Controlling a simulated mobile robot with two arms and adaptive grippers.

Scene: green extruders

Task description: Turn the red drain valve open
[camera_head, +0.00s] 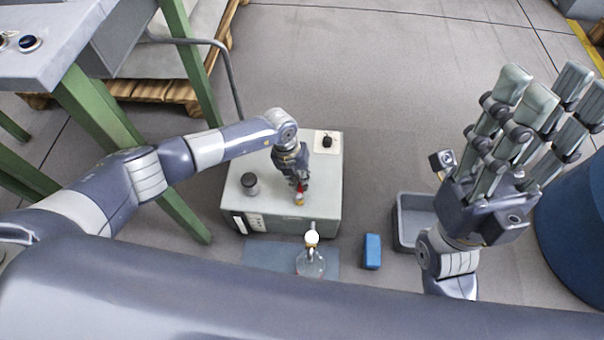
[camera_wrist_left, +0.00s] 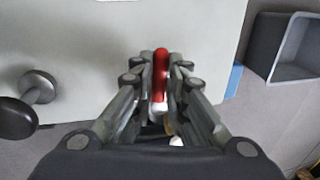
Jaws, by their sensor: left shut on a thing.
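The red drain valve (camera_head: 299,187) is at the front edge of the grey machine box (camera_head: 325,185), with a brass-coloured part just below it. My left gripper (camera_head: 298,182) reaches down over the box and is shut on the valve. In the left wrist view the red valve handle (camera_wrist_left: 160,72) lies lengthwise between the fingers of my left gripper (camera_wrist_left: 161,75). The fingers hide part of the handle. My right gripper (camera_head: 542,95) is raised at the right with its fingers spread, open and empty, away from the box.
A clear glass flask (camera_head: 311,264) stands on a blue mat (camera_head: 262,255) in front of the box. A blue block (camera_head: 372,251) and a grey bin (camera_head: 402,232) are to the right. A black knob (camera_head: 250,182) rises from the box. A blue drum (camera_head: 578,215) stands far right.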

